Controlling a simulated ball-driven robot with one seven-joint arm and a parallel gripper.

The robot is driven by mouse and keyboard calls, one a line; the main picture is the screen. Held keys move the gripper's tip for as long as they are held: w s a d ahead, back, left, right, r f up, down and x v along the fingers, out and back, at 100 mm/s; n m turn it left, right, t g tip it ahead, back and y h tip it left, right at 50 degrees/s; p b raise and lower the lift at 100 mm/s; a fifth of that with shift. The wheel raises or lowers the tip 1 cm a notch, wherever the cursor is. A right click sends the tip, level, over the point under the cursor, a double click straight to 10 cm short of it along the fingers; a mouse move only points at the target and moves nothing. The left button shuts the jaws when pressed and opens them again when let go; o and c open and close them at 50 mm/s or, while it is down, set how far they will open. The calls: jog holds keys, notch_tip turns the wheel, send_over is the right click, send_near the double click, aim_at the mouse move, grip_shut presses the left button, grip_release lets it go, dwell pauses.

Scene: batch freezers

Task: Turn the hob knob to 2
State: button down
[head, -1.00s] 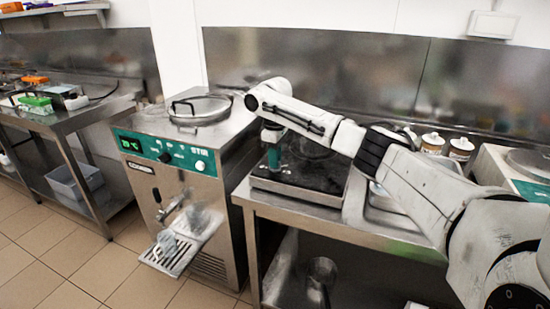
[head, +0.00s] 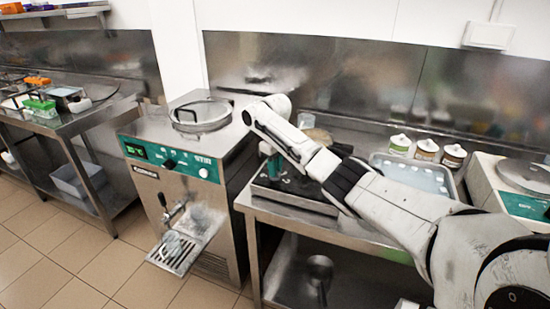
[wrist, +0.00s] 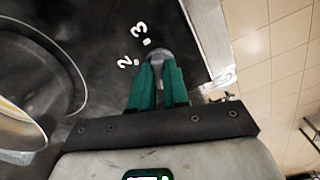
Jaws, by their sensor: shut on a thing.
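The hob knob (wrist: 156,55) is a small grey knob at the hob's edge in the wrist view. White marks "2" and "3" with dots are printed beside it on the dark hob top (wrist: 100,25). My gripper (wrist: 158,78) has teal fingers shut on the knob, which partly hide it. I cannot tell which mark the knob points to. In the head view the hob (head: 309,193) stands at the left end of the steel counter. There, my gripper (head: 272,166) reaches down onto it, and my arm hides the knob.
A round pan (wrist: 28,110) is close left of my gripper in the wrist view. The batch freezer (head: 165,185) stands left of the counter. A tray (head: 415,177) and several lidded jars (head: 427,149) are right of the hob. The tiled floor (head: 100,265) in front is clear.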

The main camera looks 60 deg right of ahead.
jog(key=m+p, duration=0.2)
jog(key=m, duration=0.2)
jog(key=shift+r+m+p, duration=0.1)
jog(key=shift+m+p, duration=0.2)
jog(key=shift+p, duration=0.05)
jog(key=m+p, duration=0.1)
jog(key=m, duration=0.4)
jog(key=shift+w+m, duration=0.1)
jog(key=shift+m, duration=0.2)
jog(key=m, duration=0.9)
jog(key=shift+d, duration=0.1)
jog(key=shift+r+m, duration=0.1)
jog(key=shift+m, duration=0.4)
jog(key=c, duration=1.1)
grip_release()
notch_tip(320, 180, up, 11)
jog(key=shift+f+b, duration=0.2)
jog(key=shift+b, duration=0.55)
